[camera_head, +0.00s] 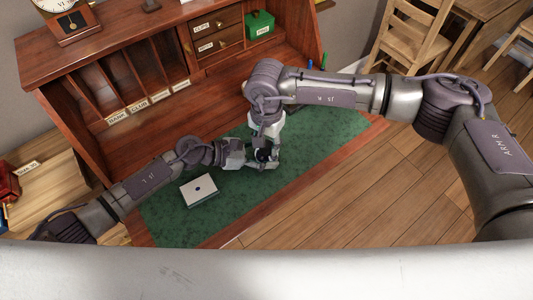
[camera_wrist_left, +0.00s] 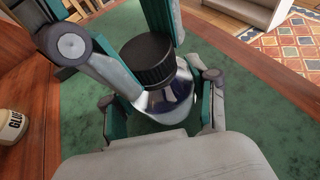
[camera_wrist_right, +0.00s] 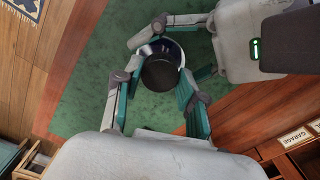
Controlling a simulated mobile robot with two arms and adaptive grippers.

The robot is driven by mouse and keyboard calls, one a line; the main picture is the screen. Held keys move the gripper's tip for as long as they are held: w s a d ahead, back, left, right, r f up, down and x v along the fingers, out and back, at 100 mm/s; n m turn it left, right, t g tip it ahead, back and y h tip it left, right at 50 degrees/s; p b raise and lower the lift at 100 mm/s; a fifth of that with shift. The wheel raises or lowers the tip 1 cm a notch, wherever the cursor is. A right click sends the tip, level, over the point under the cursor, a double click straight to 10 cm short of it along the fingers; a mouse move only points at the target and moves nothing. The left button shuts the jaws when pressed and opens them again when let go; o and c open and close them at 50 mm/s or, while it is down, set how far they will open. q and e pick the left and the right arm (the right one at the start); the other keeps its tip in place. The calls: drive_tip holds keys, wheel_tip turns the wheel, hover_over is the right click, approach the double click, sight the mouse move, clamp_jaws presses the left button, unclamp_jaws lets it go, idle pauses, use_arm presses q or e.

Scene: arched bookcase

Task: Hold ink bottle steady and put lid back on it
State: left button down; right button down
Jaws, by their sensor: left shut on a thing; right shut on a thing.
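The ink bottle (camera_wrist_left: 172,100) is clear glass with dark ink, above the green desk mat. My left gripper (camera_wrist_left: 165,118) is shut around its body. The black ridged lid (camera_wrist_left: 147,58) is at the bottle's mouth; it also shows in the right wrist view (camera_wrist_right: 160,74). My right gripper (camera_wrist_right: 158,92) is shut on the lid, its fingers on either side. Lid and bottle look close together or touching, but I cannot tell whether the lid is seated. In the head view both grippers meet over the mat, and the bottle (camera_head: 263,155) is mostly hidden.
A white card or pad with a dark spot (camera_head: 199,190) lies on the green mat (camera_head: 310,145). The wooden desk's pigeonholes and labelled drawers (camera_head: 215,32) stand behind, with a green box (camera_head: 260,25). A jar labelled GLUE (camera_wrist_left: 12,126) stands at the left wrist view's edge.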

drive_tip(key=m, duration=0.8)
drive_tip(key=shift+m, duration=0.4)
drive_tip(key=m, duration=0.8)
drive_tip(key=shift+f, duration=0.1)
drive_tip(key=m, duration=0.4)
drive_tip(key=shift+m, duration=0.4)
drive_tip(key=m, duration=1.3)
drive_tip(key=c, duration=0.6)
unclamp_jaws()
wheel_tip(320, 180, up, 12)
